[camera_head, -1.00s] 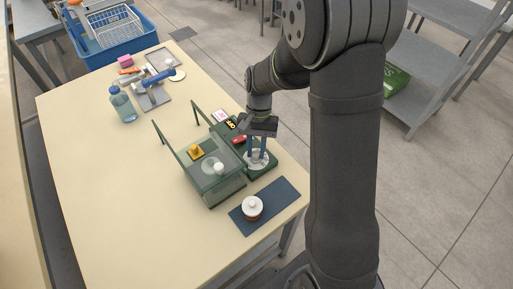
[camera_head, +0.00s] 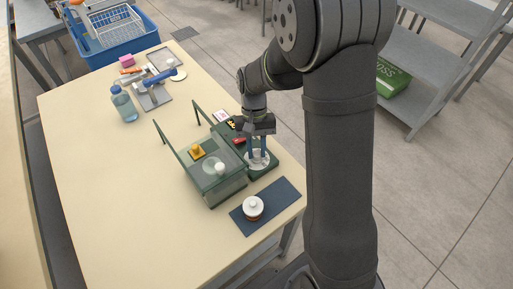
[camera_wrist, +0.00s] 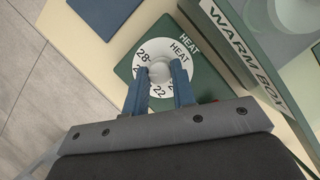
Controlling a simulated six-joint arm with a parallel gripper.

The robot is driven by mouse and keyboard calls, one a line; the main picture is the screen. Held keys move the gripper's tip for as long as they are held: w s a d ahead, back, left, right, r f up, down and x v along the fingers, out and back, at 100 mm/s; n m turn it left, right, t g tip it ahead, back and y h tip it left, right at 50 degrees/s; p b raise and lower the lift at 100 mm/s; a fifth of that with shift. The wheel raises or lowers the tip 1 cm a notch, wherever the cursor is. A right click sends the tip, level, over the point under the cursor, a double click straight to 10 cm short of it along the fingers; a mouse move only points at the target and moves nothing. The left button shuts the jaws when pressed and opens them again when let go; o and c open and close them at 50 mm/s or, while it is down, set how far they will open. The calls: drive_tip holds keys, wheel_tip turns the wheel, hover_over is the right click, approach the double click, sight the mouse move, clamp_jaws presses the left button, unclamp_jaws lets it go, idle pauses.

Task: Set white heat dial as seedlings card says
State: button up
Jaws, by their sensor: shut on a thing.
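The white heat dial (camera_wrist: 158,52) sits on a green panel beside the warm box (camera_wrist: 235,45). Its printed numbers include 28 and 22, and the word HEAT is printed near it. My gripper (camera_wrist: 160,75) is shut on the dial's central knob, with blue fingers on either side. In the head view my gripper (camera_head: 257,152) points down onto the dial (camera_head: 259,163) at the right of the box. The fingers hide part of the dial's lower scale.
The glass-lidded box (camera_head: 212,180) holds a yellow item (camera_head: 196,151) and a white knob. A dark mat (camera_head: 280,197) with a white-lidded pot (camera_head: 253,208) lies in front. A bottle (camera_head: 123,104) stands far left. The table's left side is clear.

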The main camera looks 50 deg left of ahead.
drive_tip(key=o, duration=1)
drive_tip(key=v, duration=1.7)
drive_tip(key=shift+r, duration=0.25)
drive_tip(key=shift+f, duration=0.15)
drive_tip(key=x, duration=1.7)
drive_tip(key=shift+f, duration=0.1)
